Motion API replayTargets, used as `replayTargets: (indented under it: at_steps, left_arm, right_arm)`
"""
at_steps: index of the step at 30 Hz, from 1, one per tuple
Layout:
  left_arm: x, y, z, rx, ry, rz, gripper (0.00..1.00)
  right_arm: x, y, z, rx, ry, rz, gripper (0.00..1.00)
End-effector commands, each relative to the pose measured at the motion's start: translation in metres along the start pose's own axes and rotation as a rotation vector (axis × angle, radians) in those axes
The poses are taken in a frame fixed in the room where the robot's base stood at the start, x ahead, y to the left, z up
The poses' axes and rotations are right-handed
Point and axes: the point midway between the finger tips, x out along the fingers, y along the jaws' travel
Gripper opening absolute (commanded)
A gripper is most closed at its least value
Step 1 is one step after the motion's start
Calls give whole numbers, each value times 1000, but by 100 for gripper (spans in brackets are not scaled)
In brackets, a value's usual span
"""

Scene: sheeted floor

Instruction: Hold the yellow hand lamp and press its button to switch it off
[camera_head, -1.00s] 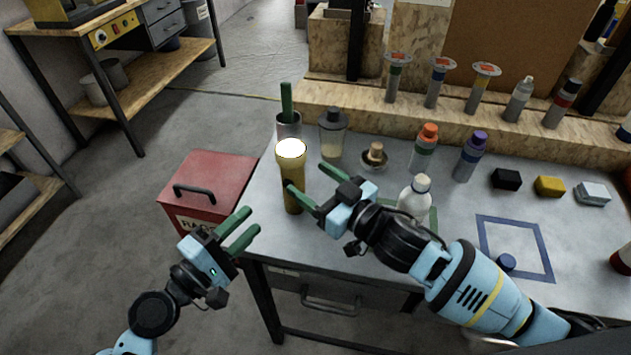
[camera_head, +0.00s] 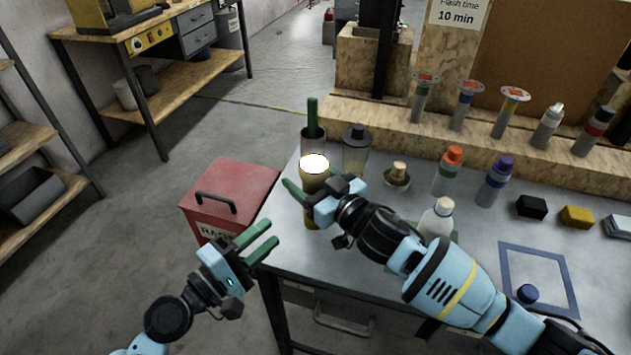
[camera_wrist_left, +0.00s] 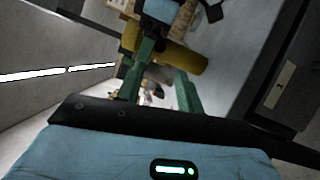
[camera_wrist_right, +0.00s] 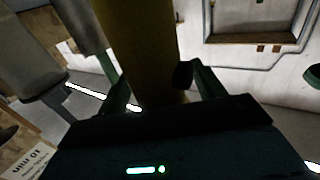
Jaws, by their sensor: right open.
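The yellow hand lamp (camera_head: 314,178) stands upright near the left edge of the grey table (camera_head: 400,290), its top glowing white. My right gripper (camera_head: 312,188) is at the lamp with its fingers open on either side of the body. In the right wrist view the yellow body (camera_wrist_right: 140,40) shows between the green fingers, with a small dark part (camera_wrist_right: 183,75) on its side that may be the button. My left gripper (camera_head: 262,241) is open and empty, lower left of the lamp and off the table edge. The lamp (camera_wrist_left: 180,62) also shows beyond its fingers in the left wrist view.
A cup with a green handle (camera_head: 313,142) and a clear bottle (camera_head: 355,150) stand close behind the lamp. A white bottle (camera_head: 437,219) stands near my right arm. A red box (camera_head: 235,185) sits left of the table. Several other bottles and blocks are to the right.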

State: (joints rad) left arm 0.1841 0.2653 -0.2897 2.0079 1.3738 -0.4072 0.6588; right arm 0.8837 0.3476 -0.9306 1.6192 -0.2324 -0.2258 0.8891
Motion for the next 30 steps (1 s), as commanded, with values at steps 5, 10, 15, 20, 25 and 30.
replayTargets:
  at_steps: [5, 10, 15, 20, 25, 30]
  left_arm:
    - [0, 0, 0, 0, 0, 0, 36]
    - [0, 0, 0, 0, 0, 0, 36]
    - [0, 0, 0, 0, 0, 0, 36]
    - [0, 0, 0, 0, 0, 0, 27]
    - [0, 0, 0, 0, 0, 0, 5]
    - [0, 0, 0, 0, 0, 0, 0]
  right_arm:
    - [0, 0, 0, 0, 0, 0, 68]
    - [0, 0, 0, 0, 0, 0, 48]
    - [0, 0, 0, 0, 0, 0, 26]
    - [0, 0, 0, 0, 0, 0, 16]
    - [0, 0, 0, 0, -1, 0, 15]
    - [0, 0, 1, 0, -1, 0, 15]
